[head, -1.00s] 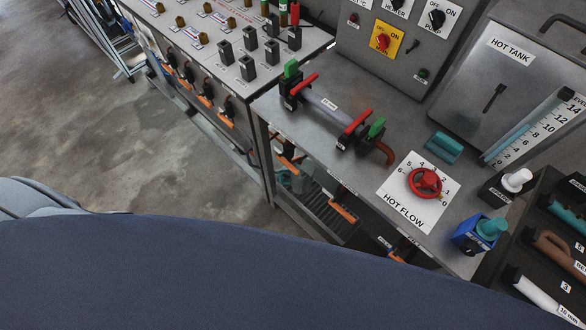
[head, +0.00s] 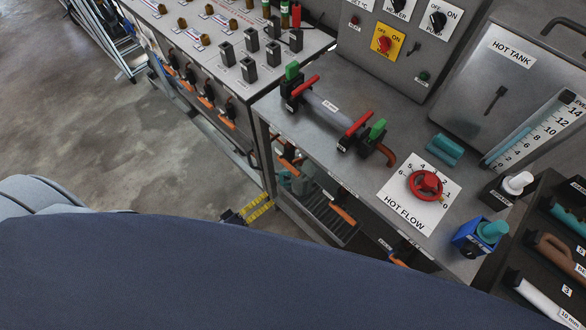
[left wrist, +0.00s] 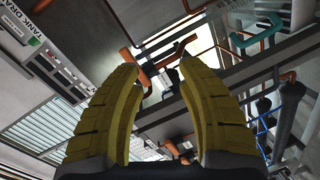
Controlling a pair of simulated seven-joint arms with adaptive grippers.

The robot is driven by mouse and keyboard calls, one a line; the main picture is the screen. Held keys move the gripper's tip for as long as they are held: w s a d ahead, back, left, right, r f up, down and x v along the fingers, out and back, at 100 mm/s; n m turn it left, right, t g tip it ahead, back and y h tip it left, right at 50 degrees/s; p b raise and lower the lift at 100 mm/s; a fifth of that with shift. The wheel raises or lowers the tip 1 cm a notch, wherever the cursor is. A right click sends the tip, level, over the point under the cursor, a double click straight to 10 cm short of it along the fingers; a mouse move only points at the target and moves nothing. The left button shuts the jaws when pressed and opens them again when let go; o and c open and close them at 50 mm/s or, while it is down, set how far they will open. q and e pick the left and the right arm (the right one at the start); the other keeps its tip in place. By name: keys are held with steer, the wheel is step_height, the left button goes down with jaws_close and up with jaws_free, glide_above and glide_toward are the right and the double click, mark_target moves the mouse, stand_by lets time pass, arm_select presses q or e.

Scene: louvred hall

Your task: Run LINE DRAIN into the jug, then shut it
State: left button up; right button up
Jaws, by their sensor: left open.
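My left gripper (head: 266,204) shows its yellow fingers low beside the front leg of the bench, at the lower middle of the head view. In the left wrist view its two ribbed fingers (left wrist: 160,68) are spread with nothing held between them. Past the fingertips are orange-brown pipes or handles (left wrist: 137,62), apart from the fingers. Orange levers (head: 342,214) show under the bench front. A pale greenish vessel (head: 298,183) stands partly hidden under the bench; I cannot tell if it is the jug. No LINE DRAIN label is readable. My right gripper is out of view.
A TANK DRAIN-like label (left wrist: 42,45), cut off, shows at the left wrist view's upper left. The bench top carries a red HOT FLOW wheel (head: 426,184) and a pipe with red levers (head: 330,105). A dark slatted tray (head: 325,222) lies below. Open floor (head: 130,150) lies left.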

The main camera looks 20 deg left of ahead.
mark_target(291, 171)
arm_select(q)
steer(key=shift+w+d+r+n+t+h, duration=0.1)
steer(key=shift+w+d+r+n+t, duration=0.15)
steer(key=shift+w+d+r+n, duration=0.9)
steer(key=shift+w+d+r+n+t+h, duration=0.1)
steer(key=shift+w+d+r+n+t, duration=0.4)
steer(key=shift+w, duration=1.35)
steer(key=shift+w+d+r+n+t+h, duration=0.1)
steer(key=shift+w+d+r+n, duration=0.7)
steer(key=shift+w, duration=0.7)
steer(key=shift+w+d+f+m, duration=0.1)
steer(key=shift+d+m, duration=0.1)
steer(key=shift+m, duration=0.05)
steer(key=shift+w+d, duration=0.15)
steer(key=shift+w, duration=0.1)
jaws_close()
